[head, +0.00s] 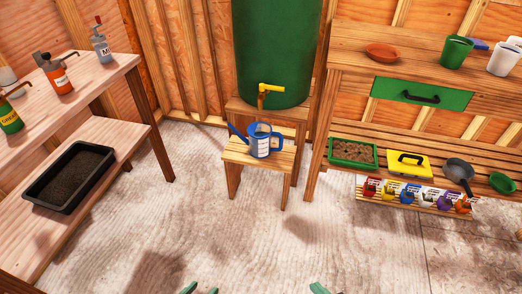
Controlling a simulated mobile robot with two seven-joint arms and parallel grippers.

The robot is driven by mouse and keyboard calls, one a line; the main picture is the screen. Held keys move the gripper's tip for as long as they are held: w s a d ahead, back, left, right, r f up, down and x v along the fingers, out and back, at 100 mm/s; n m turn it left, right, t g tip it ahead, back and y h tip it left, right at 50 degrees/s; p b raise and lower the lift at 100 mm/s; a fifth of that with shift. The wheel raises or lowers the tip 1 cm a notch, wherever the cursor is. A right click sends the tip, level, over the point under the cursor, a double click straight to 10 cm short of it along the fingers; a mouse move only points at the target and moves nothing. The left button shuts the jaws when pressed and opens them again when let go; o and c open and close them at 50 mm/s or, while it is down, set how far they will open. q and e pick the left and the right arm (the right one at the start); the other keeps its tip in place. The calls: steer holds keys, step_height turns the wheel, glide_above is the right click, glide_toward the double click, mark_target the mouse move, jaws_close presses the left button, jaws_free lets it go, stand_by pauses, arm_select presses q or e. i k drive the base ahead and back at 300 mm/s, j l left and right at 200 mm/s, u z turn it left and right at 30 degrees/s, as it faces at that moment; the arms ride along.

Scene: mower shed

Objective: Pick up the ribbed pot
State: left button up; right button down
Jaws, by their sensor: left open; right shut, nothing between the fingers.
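I cannot tell for certain which thing is the ribbed pot; no ribs are clear at this size. A tall green pot (456,52) stands upright on the right bench top, and a white pot (503,59) stands to its right, near the picture's edge. My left gripper (200,289) shows only its two green fingertips at the bottom edge, apart and empty. My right gripper (319,288) shows only a green tip at the bottom edge, shut and empty. Both are far from the pots.
The right bench (350,62) holds a terracotta saucer (382,52); its lower shelf carries a soil tray (353,153) and yellow tool. A blue watering can (262,143) stands on a stool below a green barrel (272,45). The left bench (98,77) holds bottles. The middle floor is clear.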

mark_target(456, 48)
steer(key=z, duration=1.7)
